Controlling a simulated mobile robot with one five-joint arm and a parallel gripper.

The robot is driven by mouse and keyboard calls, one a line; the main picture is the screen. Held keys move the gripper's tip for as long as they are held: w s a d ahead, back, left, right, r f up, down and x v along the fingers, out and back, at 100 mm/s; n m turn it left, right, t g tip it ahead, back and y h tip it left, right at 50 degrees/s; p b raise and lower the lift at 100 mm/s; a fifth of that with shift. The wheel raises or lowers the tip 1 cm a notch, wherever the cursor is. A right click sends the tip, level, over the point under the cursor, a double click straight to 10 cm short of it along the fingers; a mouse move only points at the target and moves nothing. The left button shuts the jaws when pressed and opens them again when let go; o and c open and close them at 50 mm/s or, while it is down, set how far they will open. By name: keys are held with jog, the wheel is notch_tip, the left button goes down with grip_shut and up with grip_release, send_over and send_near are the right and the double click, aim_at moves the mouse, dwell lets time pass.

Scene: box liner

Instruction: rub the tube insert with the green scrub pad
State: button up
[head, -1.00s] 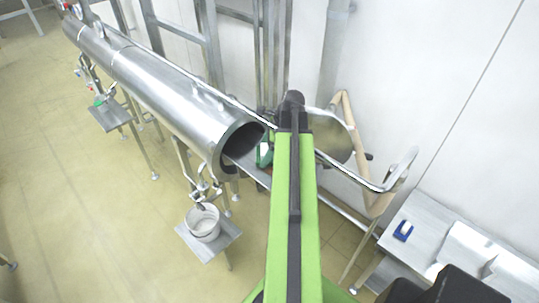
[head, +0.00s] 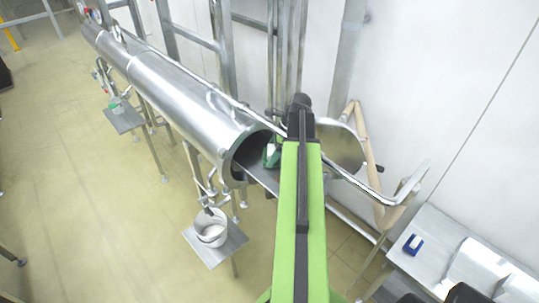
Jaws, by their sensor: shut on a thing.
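A long shiny metal tube (head: 180,92) lies across the upper left, its dark open mouth facing my arm. A flat grey piece (head: 254,174) sticks out of the mouth; it may be the tube insert, but I cannot tell. My gripper (head: 272,154) is at the tube's mouth, mostly hidden behind the end of my lime-green arm. It is shut on a small dark green thing (head: 269,158), which looks like the green scrub pad. Whether the pad touches the tube or the insert is not clear.
A grey bucket (head: 211,229) stands on a small shelf below the tube. A side table (head: 420,268) at lower right bears a blue-and-white object (head: 413,244). A curved metal rail (head: 345,178) and upright frames stand behind my arm, near the wall. Open floor lies at left.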

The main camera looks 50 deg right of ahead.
jog(key=shift+s+a, duration=0.15)
jog(key=shift+s, duration=1.75)
jog(key=shift+s+a+f, duration=0.1)
jog(key=shift+s+a, duration=0.05)
jog(key=shift+s, duration=1.65)
jog(key=shift+s+a, duration=0.1)
jog(key=shift+s, duration=1.8)
jog(key=shift+r, duration=0.2)
notch_tip(320, 180, up, 6)
jog(key=p, duration=0.6)
jog(key=shift+w, duration=0.1)
jog(key=shift+f, duration=0.1)
